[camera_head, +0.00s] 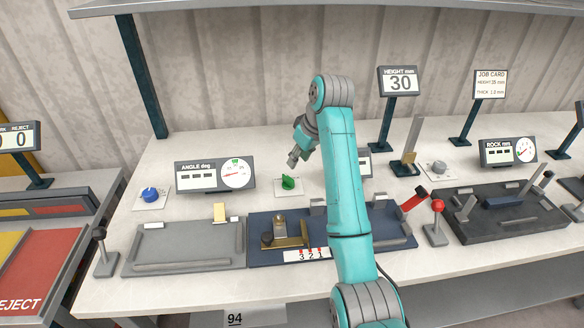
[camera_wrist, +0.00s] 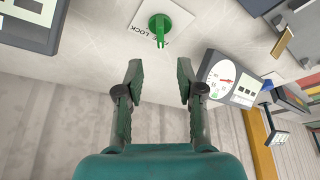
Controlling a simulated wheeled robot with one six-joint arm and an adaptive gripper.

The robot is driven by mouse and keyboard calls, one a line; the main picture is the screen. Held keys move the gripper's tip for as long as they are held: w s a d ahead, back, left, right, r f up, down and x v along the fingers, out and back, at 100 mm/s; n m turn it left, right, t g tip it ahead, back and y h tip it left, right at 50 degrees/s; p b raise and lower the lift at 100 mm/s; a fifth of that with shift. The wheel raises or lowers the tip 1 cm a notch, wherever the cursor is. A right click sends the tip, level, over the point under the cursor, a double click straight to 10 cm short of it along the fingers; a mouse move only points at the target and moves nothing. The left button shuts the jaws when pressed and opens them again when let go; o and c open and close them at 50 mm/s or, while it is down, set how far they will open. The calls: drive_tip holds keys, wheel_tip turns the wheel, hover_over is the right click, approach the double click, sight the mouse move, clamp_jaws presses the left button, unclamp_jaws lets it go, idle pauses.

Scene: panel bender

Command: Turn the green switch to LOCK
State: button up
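The green switch (camera_head: 288,182) sits on a small white plate on the bench, between the angle gauge and my arm in the head view. In the wrist view the green switch (camera_wrist: 159,27) shows near the top on its white plate, with a printed LOCK label beside it. Its pointer end is directed down the wrist picture; the other label is partly hidden. My gripper (camera_wrist: 158,70) is open and empty, its two fingers apart, with the switch beyond the fingertips and not touched. In the head view my gripper (camera_head: 293,160) hangs just above and behind the switch.
The angle gauge (camera_head: 215,174) stands left of the switch. A blue knob (camera_head: 149,194) is farther left. A dark blue fixture (camera_head: 262,223) lies in front. A red-knobbed lever (camera_head: 437,207) stands to the right. Bare bench surrounds the switch plate.

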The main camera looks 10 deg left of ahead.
sight(289, 178)
drive_tip(key=x, duration=1)
drive_tip(key=shift+f, duration=0.3)
clamp_jaws()
